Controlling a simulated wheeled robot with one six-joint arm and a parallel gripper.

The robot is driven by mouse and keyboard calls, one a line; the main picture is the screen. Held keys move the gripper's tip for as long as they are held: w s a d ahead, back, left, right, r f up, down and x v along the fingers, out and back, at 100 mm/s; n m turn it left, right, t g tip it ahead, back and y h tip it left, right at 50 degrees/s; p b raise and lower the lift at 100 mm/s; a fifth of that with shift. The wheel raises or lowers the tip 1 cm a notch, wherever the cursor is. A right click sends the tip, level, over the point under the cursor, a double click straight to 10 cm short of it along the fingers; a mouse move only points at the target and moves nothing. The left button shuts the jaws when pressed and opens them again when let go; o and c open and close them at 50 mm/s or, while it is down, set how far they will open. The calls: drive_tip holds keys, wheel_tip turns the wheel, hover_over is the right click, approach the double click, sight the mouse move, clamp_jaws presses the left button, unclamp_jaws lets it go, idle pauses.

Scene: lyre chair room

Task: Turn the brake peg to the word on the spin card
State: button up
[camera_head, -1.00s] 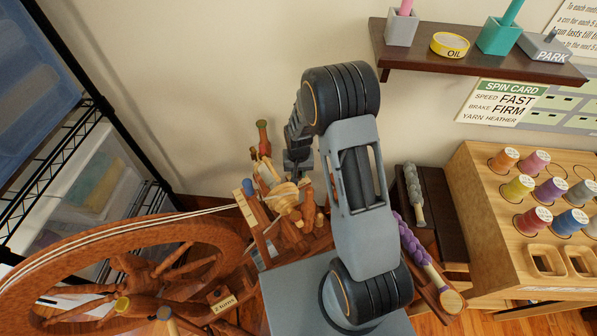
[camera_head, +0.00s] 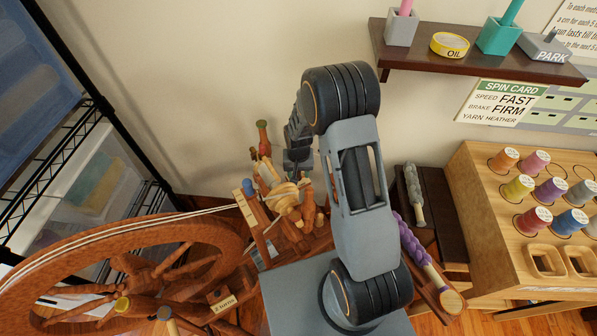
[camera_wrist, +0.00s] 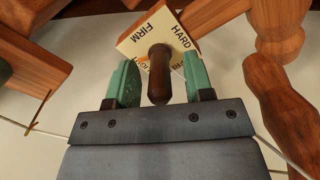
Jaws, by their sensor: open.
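The spin card (camera_head: 507,103) on the wall reads SPEED FAST, BRAKE FIRM, YARN HEATHER. In the wrist view the brake peg (camera_wrist: 159,75) is a dark brown wooden peg in front of a cream dial plate (camera_wrist: 150,35). FIRM and HARD are readable on the plate; other words are partly hidden by the peg and fingers. My gripper (camera_wrist: 157,88) is open, with a green-padded finger on each side of the peg and a gap on both sides. In the head view my gripper is at the spinning wheel's flyer end, mostly hidden by my arm.
The large spinning wheel (camera_head: 215,245) stands at left. Wooden posts (camera_wrist: 276,30) and a white cord lie close around my gripper. A spool rack (camera_head: 480,220) stands at right, below a wall shelf (camera_head: 480,57). A wire rack (camera_head: 100,130) is at far left.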

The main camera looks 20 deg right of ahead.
wheel_tip(320, 180, up, 14)
drive_tip(key=p, duration=0.2)
drive_tip(key=shift+f, duration=0.2)
idle(0.3)
wheel_tip(320, 180, down, 14)
drive_tip(key=n+b, duration=0.6)
drive_tip(key=n, duration=0.3)
drive_tip(key=shift+c, duration=0.4)
